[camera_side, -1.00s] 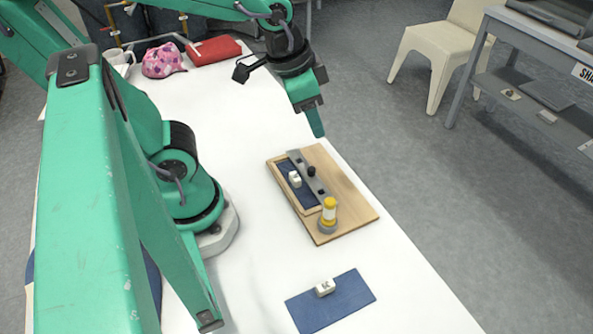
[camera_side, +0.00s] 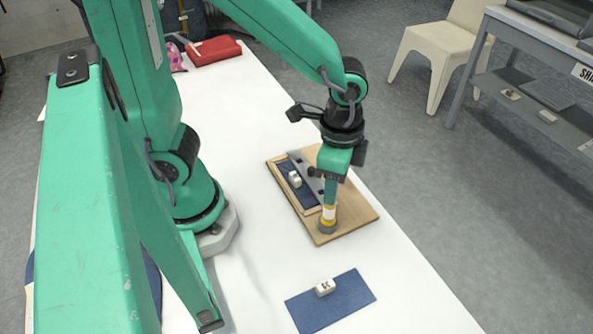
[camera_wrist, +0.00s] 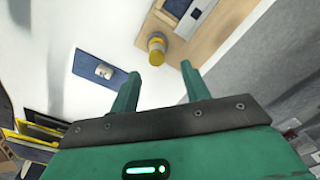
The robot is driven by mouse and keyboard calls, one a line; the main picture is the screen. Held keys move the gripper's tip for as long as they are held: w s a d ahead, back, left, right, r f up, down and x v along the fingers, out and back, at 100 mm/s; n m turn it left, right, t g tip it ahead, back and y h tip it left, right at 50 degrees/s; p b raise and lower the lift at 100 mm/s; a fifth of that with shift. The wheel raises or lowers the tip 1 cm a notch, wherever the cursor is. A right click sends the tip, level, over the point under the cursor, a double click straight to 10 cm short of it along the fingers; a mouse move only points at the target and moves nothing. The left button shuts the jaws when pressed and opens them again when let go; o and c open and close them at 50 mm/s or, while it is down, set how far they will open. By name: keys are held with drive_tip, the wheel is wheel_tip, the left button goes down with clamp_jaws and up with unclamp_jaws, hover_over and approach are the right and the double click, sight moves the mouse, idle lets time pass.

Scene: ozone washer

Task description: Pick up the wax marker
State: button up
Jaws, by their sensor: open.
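The wax marker (camera_side: 328,213), a short yellow and white cylinder, stands upright in a round grey holder (camera_side: 327,227) at the near corner of a wooden board (camera_side: 355,210). My gripper (camera_side: 331,202) points down above it, and its fingers cover the marker's top in the side view. In the wrist view my gripper (camera_wrist: 160,69) is open and empty. The marker (camera_wrist: 157,44) shows there just past the fingertips, lined up with the gap between them. Whether the fingers reach down beside it, I cannot tell.
A dark blue inset with a white block (camera_side: 295,179) and a grey metal bar (camera_side: 305,170) sit on the board. A blue mat (camera_side: 345,303) with another white block (camera_side: 325,287) lies nearer. A red case (camera_side: 214,50) lies far back. The white table between is clear.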

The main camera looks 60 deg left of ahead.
sight(331, 208)
drive_tip(key=shift+f, duration=1.25)
drive_tip(key=shift+s+d+f, duration=0.15)
drive_tip(key=shift+f, duration=2.45)
drive_tip(key=shift+c, duration=0.2)
clamp_jaws()
